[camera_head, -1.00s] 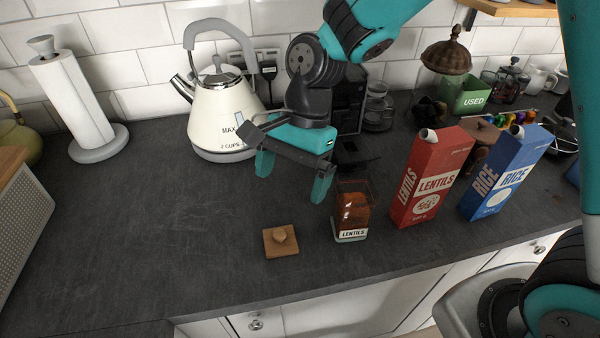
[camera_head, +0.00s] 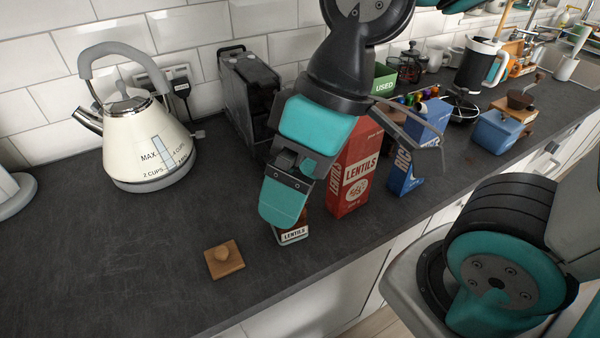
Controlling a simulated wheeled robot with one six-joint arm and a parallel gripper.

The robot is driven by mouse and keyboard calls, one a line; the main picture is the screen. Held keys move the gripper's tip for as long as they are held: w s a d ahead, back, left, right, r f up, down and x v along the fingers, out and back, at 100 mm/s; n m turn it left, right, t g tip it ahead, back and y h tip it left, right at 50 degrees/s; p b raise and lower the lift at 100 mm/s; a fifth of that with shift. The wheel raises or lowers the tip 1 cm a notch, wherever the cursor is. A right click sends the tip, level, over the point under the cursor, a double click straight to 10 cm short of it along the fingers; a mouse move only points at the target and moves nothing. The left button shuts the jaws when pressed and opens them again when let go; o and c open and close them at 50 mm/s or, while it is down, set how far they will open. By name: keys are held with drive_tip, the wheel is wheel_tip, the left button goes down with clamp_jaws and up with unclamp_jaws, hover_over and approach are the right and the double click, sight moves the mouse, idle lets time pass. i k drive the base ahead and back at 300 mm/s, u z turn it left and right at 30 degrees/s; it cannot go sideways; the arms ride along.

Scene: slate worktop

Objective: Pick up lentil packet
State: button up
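The red lentil packet (camera_head: 350,178) stands upright on the worktop, with its spout and upper part hidden behind my gripper. My gripper (camera_head: 284,205) hangs to the left of the packet and nearer the camera. One teal finger shows clearly; the other is mostly hidden, so I cannot tell the gap. I see nothing held. A glass jar labelled LENTILS (camera_head: 293,236) stands below the finger, mostly covered by it. Its square wooden lid (camera_head: 224,259) lies on the worktop to the left.
A blue rice packet (camera_head: 405,180) stands right of the lentil packet, partly behind a grey bracket of my gripper. The left worktop (camera_head: 100,240) is clear.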

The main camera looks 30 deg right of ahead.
sight(350, 179)
drive_tip(key=u, duration=0.6)
drive_tip(key=k, duration=1.05)
drive_tip(key=z, duration=0.15)
